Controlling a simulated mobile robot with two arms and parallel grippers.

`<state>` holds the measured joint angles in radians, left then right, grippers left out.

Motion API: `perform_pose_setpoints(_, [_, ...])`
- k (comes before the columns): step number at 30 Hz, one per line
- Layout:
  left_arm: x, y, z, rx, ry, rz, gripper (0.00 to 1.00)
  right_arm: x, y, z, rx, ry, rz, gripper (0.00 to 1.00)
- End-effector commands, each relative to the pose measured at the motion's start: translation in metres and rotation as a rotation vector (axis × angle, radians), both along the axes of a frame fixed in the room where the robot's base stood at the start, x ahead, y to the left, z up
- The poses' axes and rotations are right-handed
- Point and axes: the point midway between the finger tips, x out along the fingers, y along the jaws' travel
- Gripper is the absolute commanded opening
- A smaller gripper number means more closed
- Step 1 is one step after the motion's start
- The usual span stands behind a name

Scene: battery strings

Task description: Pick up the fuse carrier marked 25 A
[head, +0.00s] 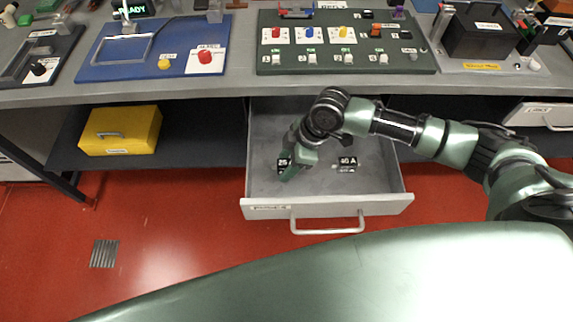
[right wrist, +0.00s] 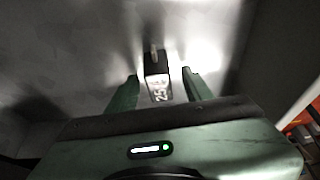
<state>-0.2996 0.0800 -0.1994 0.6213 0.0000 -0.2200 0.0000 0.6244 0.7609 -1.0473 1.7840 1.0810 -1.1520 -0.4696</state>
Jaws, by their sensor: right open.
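The fuse carrier marked 25 A (head: 283,162) is a small dark block with a white-lettered label, in the left part of the open drawer; part of it is hidden by my gripper in the head view. My right gripper (head: 289,170) reaches down into the drawer at it. In the right wrist view, the carrier (right wrist: 157,80) lies between the tips of my open right gripper's fingers (right wrist: 161,78), with gaps visible on both sides. My left gripper is not in view.
The grey drawer (head: 326,205) is pulled out below the bench (head: 225,85). A second dark carrier (head: 347,166), its label seeming to read 80 A, lies to the right in it. A yellow case (head: 135,137) sits on the lower shelf. The drawer's middle floor is bare.

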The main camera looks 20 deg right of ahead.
Motion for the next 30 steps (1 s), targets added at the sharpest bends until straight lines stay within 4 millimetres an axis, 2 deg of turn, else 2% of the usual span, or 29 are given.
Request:
perform_pose_setpoints(1, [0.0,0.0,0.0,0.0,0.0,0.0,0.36,0.0,0.0,0.0,0.0,0.0,0.0,0.51])
perform_pose_setpoints(2, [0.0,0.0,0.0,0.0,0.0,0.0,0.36,0.0,0.0,0.0,0.0,0.0,0.0,0.45])
perform_pose_setpoints(6, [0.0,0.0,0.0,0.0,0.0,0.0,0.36,0.0,0.0,0.0,0.0,0.0,0.0,0.06])
perform_pose_setpoints(7, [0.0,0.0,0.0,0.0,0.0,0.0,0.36,0.0,0.0,0.0,0.0,0.0,0.0,0.0])
perform_pose_setpoints(20, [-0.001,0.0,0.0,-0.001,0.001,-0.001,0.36,0.001,0.0,0.007,0.001,-0.001,0.0,0.0])
perform_pose_setpoints(26, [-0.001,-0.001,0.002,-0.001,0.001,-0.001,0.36,0.001,0.0,0.033,0.0,-0.004,0.002,0.0])
perform_pose_setpoints(30, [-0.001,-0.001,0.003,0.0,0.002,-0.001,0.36,0.002,0.0,0.068,0.001,-0.008,0.001,0.0])
